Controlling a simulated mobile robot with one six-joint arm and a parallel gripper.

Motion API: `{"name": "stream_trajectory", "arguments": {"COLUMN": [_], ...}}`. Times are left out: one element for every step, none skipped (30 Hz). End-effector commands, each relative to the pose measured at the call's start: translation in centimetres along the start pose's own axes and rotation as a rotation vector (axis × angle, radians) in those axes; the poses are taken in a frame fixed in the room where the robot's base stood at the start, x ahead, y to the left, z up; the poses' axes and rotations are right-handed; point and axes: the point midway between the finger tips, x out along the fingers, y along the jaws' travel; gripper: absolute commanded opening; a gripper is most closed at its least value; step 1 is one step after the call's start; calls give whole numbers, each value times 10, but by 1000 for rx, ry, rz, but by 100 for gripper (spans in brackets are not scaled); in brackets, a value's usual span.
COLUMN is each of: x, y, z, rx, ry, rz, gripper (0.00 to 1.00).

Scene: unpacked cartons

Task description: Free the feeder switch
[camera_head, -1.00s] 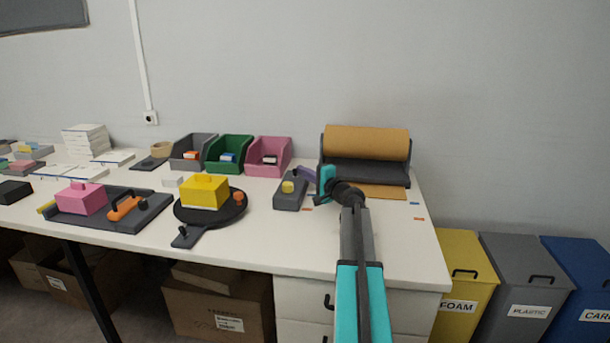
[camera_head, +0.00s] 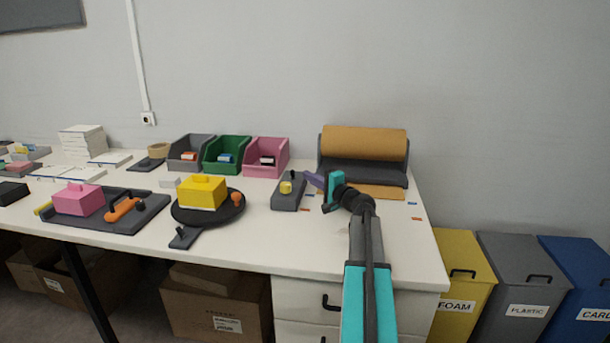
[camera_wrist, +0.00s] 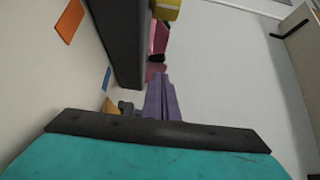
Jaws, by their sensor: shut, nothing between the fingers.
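The feeder switch appears to be the dark grey box (camera_head: 287,200) on the table, with a yellow knob (camera_head: 286,187) on top and a small black part (camera_head: 292,174) at its far end. In the wrist view the grey box (camera_wrist: 118,40) fills the upper left, with the yellow knob (camera_wrist: 167,8) at the top edge. My gripper (camera_head: 312,180) is just right of the box's far end, its purple fingers shut and empty. The fingers (camera_wrist: 161,98) also show in the wrist view; whether they touch the box I cannot tell.
A brown paper roll (camera_head: 365,142) stands behind my arm. Pink (camera_head: 266,157), green (camera_head: 228,155) and grey bins (camera_head: 191,153) stand behind the box. A black turntable (camera_head: 210,214) with a yellow block is to its left.

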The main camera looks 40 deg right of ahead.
Motion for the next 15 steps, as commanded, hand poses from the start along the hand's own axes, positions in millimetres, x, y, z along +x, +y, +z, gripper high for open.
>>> {"name": "stream_trajectory", "arguments": {"x": [-9, -13, -19, -23, -27, -32, -36, -41, -46, -50, -54, -59, -63, -67, -71], "y": [0, 0, 0, 0, 0, 0, 0, 0, 0, 0, 0, 0, 0, 0, 0], "z": [1, 1, 1, 1, 2, 2, 2, 1, 1, 1, 2, 2, 2, 1, 1], "rx": [0, 0, 0, 0, 0, 0, 0, 0, 0, 0, 0, 0, 0, 0, 0], "ry": [1, 2, 2, 2, 1, 1, 1, 2, 2, 2, 1, 1, 1, 2, 2], "rz": [0, 0, 0, 0, 0, 0, 0, 0, 0, 0, 0, 0, 0, 0, 0], "gripper": [0, 0, 0, 0, 0, 0, 0, 0, 0, 0, 0, 0, 0, 0, 0]}}
